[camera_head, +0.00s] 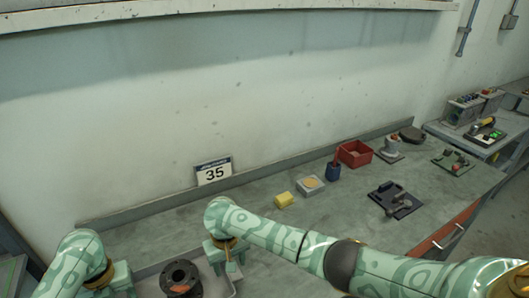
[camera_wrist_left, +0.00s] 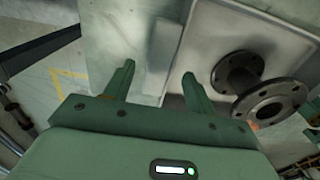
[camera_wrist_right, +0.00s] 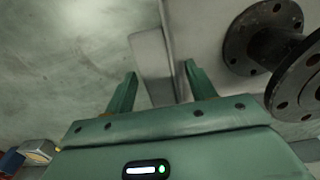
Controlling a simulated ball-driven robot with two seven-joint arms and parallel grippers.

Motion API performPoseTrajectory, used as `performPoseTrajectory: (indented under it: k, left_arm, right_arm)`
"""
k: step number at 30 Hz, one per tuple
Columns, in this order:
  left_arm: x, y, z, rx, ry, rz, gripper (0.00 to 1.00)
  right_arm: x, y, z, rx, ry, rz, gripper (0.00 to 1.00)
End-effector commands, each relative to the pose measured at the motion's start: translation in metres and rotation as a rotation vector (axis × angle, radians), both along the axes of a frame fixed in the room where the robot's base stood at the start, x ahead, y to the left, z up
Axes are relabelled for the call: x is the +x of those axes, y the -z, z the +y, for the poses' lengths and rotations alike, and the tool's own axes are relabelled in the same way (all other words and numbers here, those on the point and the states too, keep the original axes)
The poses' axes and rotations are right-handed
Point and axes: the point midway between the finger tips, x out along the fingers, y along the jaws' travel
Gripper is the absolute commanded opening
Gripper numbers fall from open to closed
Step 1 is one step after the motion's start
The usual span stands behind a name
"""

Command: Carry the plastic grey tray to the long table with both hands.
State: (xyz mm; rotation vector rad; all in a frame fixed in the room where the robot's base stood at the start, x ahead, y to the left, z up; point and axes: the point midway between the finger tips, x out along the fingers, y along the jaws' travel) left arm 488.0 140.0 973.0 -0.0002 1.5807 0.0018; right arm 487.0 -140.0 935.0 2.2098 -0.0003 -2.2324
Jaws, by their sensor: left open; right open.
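The grey tray (camera_head: 148,284) is at the bottom of the head view, partly cut off, on the near left part of the bench. A dark flanged pipe piece (camera_head: 181,278) stands in it. My left gripper (camera_head: 118,284) is at the tray's left side, and my right gripper (camera_head: 230,266) is at its right side. In the left wrist view the open fingers (camera_wrist_left: 158,80) lie on either side of the tray's rim (camera_wrist_left: 160,50). In the right wrist view the open fingers (camera_wrist_right: 160,82) also straddle the rim (camera_wrist_right: 153,55). Contact cannot be told.
Another table (camera_head: 505,140) with devices stands at the right. A wall rises behind.

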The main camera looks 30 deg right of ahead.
Motion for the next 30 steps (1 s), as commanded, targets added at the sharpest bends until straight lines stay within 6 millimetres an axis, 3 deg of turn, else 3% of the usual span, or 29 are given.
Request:
performPoseTrajectory:
  k: [6, 14, 24, 30]
  left_arm:
    - [0.001, -0.048, 0.001, 0.002, 0.001, -0.004, 0.55]
    - [0.001, -0.07, 0.0, 0.002, 0.0, -0.001, 0.55]
    - [0.001, -0.07, 0.0, 0.001, 0.0, 0.0, 0.55]
    - [0.001, -0.07, 0.0, 0.001, 0.0, 0.0, 0.55]
  right_arm:
    - [0.0, 0.0, 0.0, 0.0, 0.0, 0.0, 0.55]
    - [0.001, -0.008, 0.0, 0.001, -0.001, -0.001, 0.55]
    - [0.002, -0.081, 0.0, 0.001, -0.002, -0.004, 0.55]
    - [0.002, -0.112, 0.0, 0.0, 0.0, -0.002, 0.55]
